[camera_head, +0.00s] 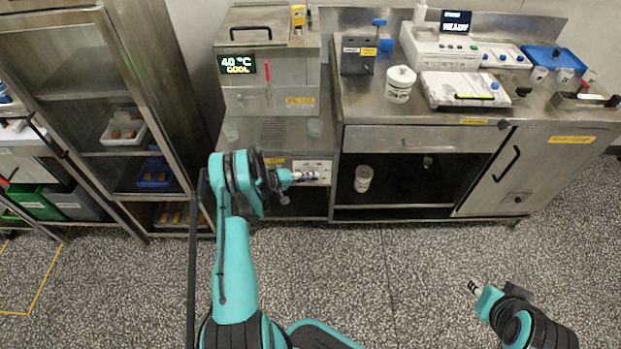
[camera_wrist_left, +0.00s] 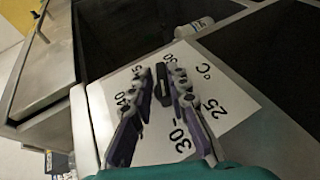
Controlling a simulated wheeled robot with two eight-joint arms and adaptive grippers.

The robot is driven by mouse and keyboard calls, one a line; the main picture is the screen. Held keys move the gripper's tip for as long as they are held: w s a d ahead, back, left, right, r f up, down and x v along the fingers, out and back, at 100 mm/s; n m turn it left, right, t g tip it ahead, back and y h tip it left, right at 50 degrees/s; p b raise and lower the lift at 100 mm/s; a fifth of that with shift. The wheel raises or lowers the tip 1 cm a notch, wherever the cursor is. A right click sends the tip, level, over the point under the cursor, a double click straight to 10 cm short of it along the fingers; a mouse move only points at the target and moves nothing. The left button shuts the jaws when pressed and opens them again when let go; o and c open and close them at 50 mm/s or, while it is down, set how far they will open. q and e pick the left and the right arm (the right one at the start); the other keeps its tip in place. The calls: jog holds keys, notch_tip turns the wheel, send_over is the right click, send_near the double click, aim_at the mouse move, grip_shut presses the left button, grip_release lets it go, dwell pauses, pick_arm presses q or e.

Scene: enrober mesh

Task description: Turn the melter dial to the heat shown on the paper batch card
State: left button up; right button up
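The melter (camera_head: 270,75) is a steel box at the back left, and its display (camera_head: 238,64) reads 40 °C COOL. Its white dial plate (camera_head: 318,170) is low on the front. In the left wrist view, the plate (camera_wrist_left: 225,85) carries printed numbers, among them 25, 30 and 40, and a °C mark. The dark dial knob (camera_wrist_left: 161,88) shows between the fingers of my left gripper (camera_wrist_left: 157,72), which are apart; contact cannot be told. That gripper (camera_head: 312,175) is in front of the plate. My right gripper (camera_head: 473,286) is over the floor, away from everything. I cannot make out a readable batch card.
A steel counter (camera_head: 380,108) to the right holds a white tub (camera_head: 400,83), a white machine (camera_head: 440,47), a clipboard-like white pad (camera_head: 465,90) and a blue tray (camera_head: 552,58). A steel rack (camera_head: 120,95) stands at the left. The floor (camera_head: 400,270) in front is clear.

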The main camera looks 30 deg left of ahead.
pick_arm(q)
jog(key=shift+a+f, duration=0.1)
jog(key=shift+a, duration=0.1)
dwell(0.3)
jog(key=shift+s+a, duration=0.15)
jog(key=v, duration=1.1)
jog(key=shift+s+r, duration=0.25)
